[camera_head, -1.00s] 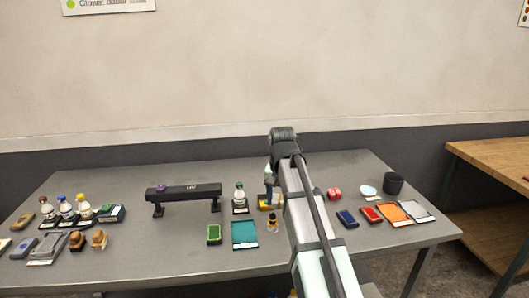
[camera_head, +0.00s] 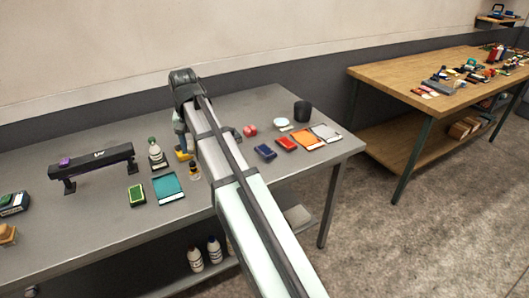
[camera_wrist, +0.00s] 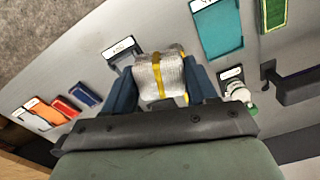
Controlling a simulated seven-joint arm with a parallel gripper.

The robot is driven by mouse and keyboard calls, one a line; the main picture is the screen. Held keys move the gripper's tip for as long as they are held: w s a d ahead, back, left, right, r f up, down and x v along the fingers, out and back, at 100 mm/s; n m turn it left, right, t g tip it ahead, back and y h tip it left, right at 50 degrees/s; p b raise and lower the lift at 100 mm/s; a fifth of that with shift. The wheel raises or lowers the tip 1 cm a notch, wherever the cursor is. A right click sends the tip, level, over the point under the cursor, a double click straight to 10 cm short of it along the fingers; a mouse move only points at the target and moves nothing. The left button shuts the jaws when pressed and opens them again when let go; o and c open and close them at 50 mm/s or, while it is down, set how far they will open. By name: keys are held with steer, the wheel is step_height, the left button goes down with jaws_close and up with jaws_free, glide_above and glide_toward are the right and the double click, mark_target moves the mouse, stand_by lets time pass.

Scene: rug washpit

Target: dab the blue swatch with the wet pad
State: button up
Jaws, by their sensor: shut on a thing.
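My gripper (camera_wrist: 162,88) is shut on a whitish, fluffy pad (camera_wrist: 146,76) with a yellow band, between its two dark blue fingers in the wrist view. In the head view my gripper (camera_head: 181,143) is low over the table behind my arm, and the pad is mostly hidden. A teal-blue labelled board (camera_head: 168,188) lies flat to the front left of my gripper; it also shows in the wrist view (camera_wrist: 217,30). A smaller dark blue block (camera_head: 265,152) lies to the right of my arm. I cannot tell which of these two is the swatch. The pad touches neither.
A green block (camera_head: 137,194), a small amber bottle (camera_head: 194,172) and a white bottle (camera_head: 156,153) stand near. A black raised bar (camera_head: 95,160) is to the left. Red block (camera_head: 286,144), orange board (camera_head: 308,138) and dark cup (camera_head: 302,111) are right. A wooden table (camera_head: 440,70) stands beyond.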

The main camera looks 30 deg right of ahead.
steer(key=shift+d, duration=0.1)
steer(key=d+f+m, duration=0.2)
steer(key=d, duration=0.9)
steer(key=d+f+m, duration=0.2)
steer(key=d+f, duration=0.1)
steer(key=d, duration=0.8)
steer(key=n, duration=0.2)
glide_above(265, 150)
steer(key=f, duration=0.1)
steer(key=shift+d+f+n, duration=0.1)
steer(key=shift+f+n, duration=0.15)
steer(key=shift+n, duration=0.75)
steer(key=shift+f, duration=0.1)
steer(key=shift+f, duration=2.85)
steer(key=shift+f, duration=0.5)
